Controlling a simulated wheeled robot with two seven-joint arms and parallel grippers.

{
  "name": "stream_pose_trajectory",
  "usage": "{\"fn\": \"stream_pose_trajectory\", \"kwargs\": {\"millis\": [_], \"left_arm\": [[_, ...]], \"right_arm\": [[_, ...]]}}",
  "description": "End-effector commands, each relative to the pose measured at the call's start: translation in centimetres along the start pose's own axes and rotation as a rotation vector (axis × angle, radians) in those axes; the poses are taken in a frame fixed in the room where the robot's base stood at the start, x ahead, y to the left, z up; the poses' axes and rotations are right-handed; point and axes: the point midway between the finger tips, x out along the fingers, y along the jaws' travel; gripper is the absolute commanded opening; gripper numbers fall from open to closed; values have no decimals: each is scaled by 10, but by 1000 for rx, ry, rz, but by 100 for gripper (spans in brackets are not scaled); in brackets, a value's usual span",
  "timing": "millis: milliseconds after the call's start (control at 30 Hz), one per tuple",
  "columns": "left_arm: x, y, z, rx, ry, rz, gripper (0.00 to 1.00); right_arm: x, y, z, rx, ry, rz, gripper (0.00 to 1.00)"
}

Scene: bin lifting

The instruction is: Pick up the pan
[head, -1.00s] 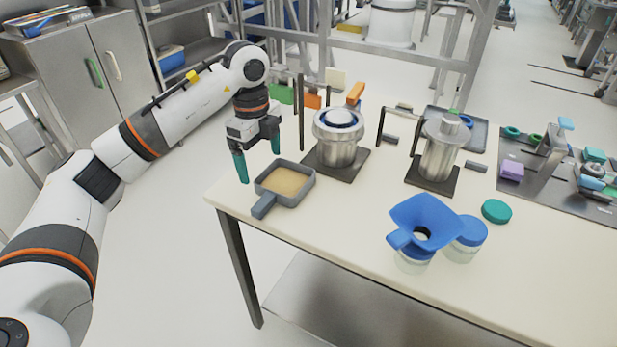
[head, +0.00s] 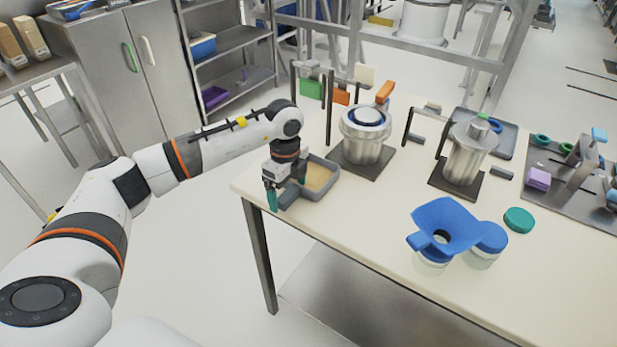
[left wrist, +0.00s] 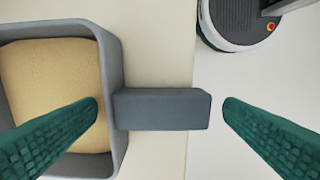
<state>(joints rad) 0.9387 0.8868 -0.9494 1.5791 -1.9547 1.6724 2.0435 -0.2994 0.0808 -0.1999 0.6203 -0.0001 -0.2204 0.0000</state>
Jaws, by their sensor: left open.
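The pan (head: 325,184) is a grey square dish with a short handle and tan contents. It sits at the table's left end, and its handle points to the front left. My left gripper (head: 286,199) is at the handle, partly covering the pan. In the left wrist view the pan (left wrist: 112,60) is at the left with its handle (left wrist: 162,109) pointing right. The open green fingers of my left gripper (left wrist: 160,115) are on either side along the handle's length, one over the pan, one past the handle's end. I see no contact. My right gripper is not in view.
A steel pot (head: 365,140) on a dark base stands right behind the pan. A second steel vessel (head: 465,155) stands farther right. A blue funnel (head: 443,222) on a jar is near the front edge. The table (head: 345,225) is clear in front of the pan.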

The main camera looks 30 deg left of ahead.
Motion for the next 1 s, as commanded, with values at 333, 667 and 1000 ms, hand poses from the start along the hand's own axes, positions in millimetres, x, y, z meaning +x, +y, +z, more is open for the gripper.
{"fn": "stream_pose_trajectory", "kwargs": {"millis": [333,667,1000], "left_arm": [[1,0,0,1,-1,1,71],[0,1,0,1,-1,3,42],[-36,2,0,1,-1,8,42]], "right_arm": [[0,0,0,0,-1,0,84],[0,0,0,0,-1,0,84],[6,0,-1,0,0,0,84]]}}
